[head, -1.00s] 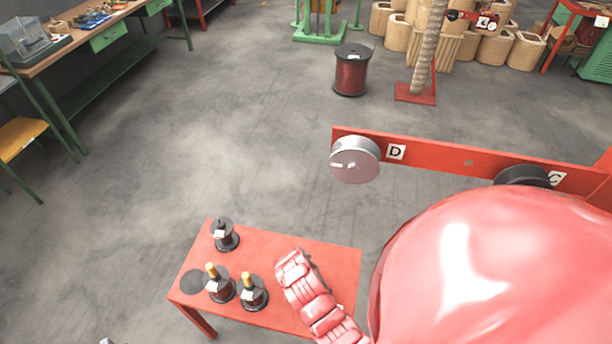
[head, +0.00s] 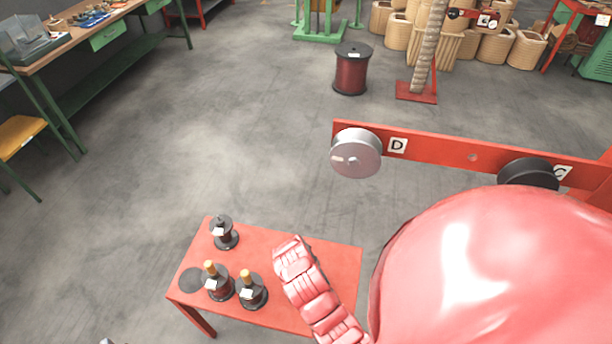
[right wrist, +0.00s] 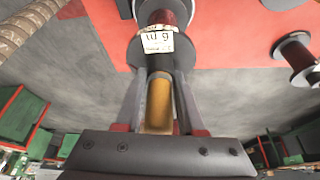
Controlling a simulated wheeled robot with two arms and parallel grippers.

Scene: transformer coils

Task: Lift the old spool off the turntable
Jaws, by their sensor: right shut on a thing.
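In the right wrist view my right gripper (right wrist: 160,108) is shut on the wooden handle (right wrist: 159,105) of a spool (right wrist: 158,47). That spool has black flanges, dark red winding and a pale tag reading "W 9". I cannot tell whether it touches the surface behind it. In the head view my right gripper and this spool are hidden, with a large glossy red shape covering the lower right. No turntable can be clearly made out. My left gripper is not clearly visible.
A red table (head: 335,262) bears several small spools, two with wooden handles (head: 218,285) (head: 252,290), and a flat black disc (head: 192,281). A red beam (head: 440,150) marked D and C holds round drums. A large dark red spool (head: 351,68) stands on open floor.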

